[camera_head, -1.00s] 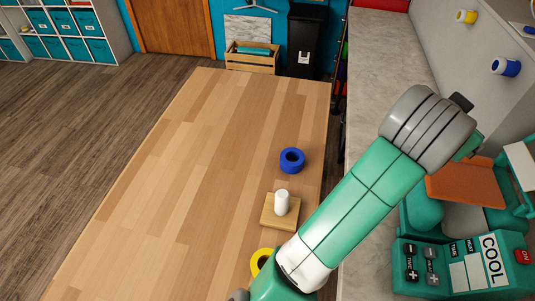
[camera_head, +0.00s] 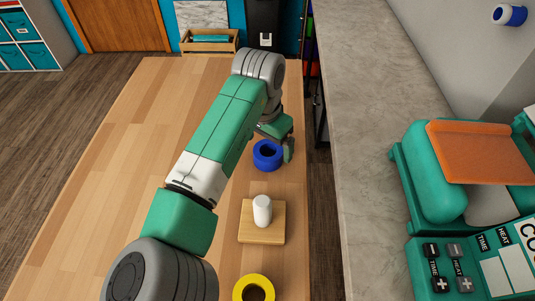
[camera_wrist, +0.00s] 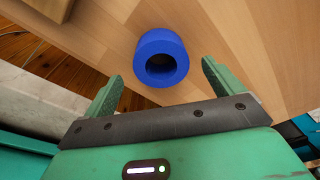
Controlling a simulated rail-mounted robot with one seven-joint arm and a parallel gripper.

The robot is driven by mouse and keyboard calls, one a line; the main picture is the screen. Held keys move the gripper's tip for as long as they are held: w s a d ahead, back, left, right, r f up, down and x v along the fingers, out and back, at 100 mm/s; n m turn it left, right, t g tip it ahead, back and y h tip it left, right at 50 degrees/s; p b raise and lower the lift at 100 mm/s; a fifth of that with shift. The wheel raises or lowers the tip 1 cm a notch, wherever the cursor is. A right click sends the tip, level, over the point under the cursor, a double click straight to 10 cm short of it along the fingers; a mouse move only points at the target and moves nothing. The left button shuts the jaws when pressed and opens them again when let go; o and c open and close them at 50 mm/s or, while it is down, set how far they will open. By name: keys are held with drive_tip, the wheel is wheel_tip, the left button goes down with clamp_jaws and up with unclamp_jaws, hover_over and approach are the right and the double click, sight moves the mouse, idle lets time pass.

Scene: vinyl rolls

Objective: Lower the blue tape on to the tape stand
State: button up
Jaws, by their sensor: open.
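The blue tape (camera_head: 267,155) is a thick blue ring lying on the wooden table near its right edge. The tape stand (camera_head: 262,235) is a square wooden base with a white upright peg (camera_head: 262,210), nearer the camera than the blue tape; the peg is bare. My gripper (camera_head: 288,149) is at the right side of the blue tape. In the wrist view my gripper (camera_wrist: 162,84) is open, and the blue tape (camera_wrist: 160,42) shows ahead, between and a little beyond the fingertips. I cannot tell whether a finger touches it. A corner of a wooden block shows at the upper left there.
A yellow tape (camera_head: 254,289) lies on the table (camera_head: 130,150) at the near side of the stand. A grey counter (camera_head: 375,120) with a teal and orange machine (camera_head: 470,160) runs along the right. The table's left part is clear.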

sight(268, 152)
wheel_tip(268, 152, down, 4)
drive_tip(key=shift+w, duration=0.15)
drive_tip(key=c, duration=1.1)
wheel_tip(268, 152, up, 10)
drive_tip(key=shift+p, duration=0.4)
drive_tip(key=shift+o, duration=1.1)
drive_tip(key=c, duration=0.7)
